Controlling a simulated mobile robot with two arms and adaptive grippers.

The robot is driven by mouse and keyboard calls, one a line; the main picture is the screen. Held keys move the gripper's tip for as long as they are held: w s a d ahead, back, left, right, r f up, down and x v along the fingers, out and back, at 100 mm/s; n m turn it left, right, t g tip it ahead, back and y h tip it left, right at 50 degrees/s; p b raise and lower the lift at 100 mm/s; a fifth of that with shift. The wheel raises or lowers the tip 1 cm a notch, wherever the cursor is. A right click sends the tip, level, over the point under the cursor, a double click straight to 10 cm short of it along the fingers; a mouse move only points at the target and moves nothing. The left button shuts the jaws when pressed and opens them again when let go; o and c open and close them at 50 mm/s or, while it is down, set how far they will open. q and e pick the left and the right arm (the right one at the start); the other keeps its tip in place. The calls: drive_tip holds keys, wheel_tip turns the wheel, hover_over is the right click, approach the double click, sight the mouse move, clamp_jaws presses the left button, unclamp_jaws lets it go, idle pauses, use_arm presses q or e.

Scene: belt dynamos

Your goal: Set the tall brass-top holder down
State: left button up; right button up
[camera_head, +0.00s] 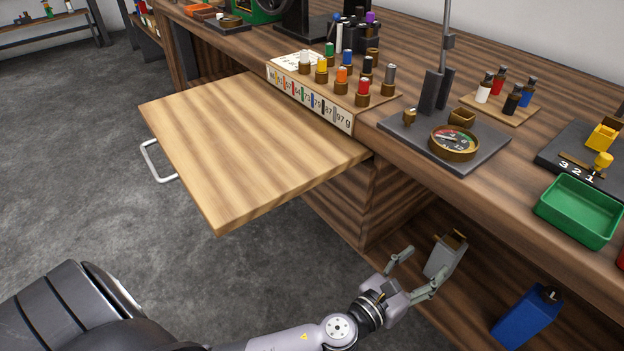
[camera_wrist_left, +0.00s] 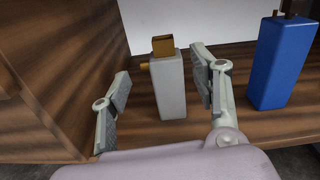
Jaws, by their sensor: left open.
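The tall brass-top holder, a grey block with a brass top, is likely the grey holder (camera_head: 443,258) standing upright on the low shelf under the workbench. It also shows in the left wrist view (camera_wrist_left: 169,88), between my open fingers and a little beyond them. My left gripper (camera_head: 412,270) is open in front of it, one finger on each side; it also shows in the left wrist view (camera_wrist_left: 160,98). I see no finger touching the holder. My right gripper is not in view.
A blue block (camera_head: 527,316) stands on the low shelf (camera_wrist_left: 220,118) to the right of the holder. A pulled-out wooden board (camera_head: 255,150) with a metal handle juts over the floor. The workbench above carries a dial gauge (camera_head: 455,142), a green tray (camera_head: 580,211) and several coloured pegs.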

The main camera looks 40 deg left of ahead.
use_arm(q)
drive_tip(key=s+a+f+n+g+y, duration=0.35)
drive_tip(key=a+n, duration=0.35)
drive_tip(key=n, duration=0.5)
drive_tip(key=s+a+f+n+g+y, duration=0.2)
drive_tip(key=s+a+n+y, duration=0.2)
drive_tip(key=a+n, duration=0.55)
drive_tip(key=s+d+f+n+g+h, duration=0.1)
drive_tip(key=s+f+n+g, duration=0.3)
drive_tip(key=s+n+g, duration=0.4)
drive_tip(key=s+n+h, duration=0.1)
drive_tip(key=s+n, duration=0.6)
drive_tip(key=s, duration=0.1)
drive_tip(key=shift+s+d, duration=0.15)
drive_tip(key=shift+s, duration=0.1)
drive_tip(key=shift+h, duration=0.25)
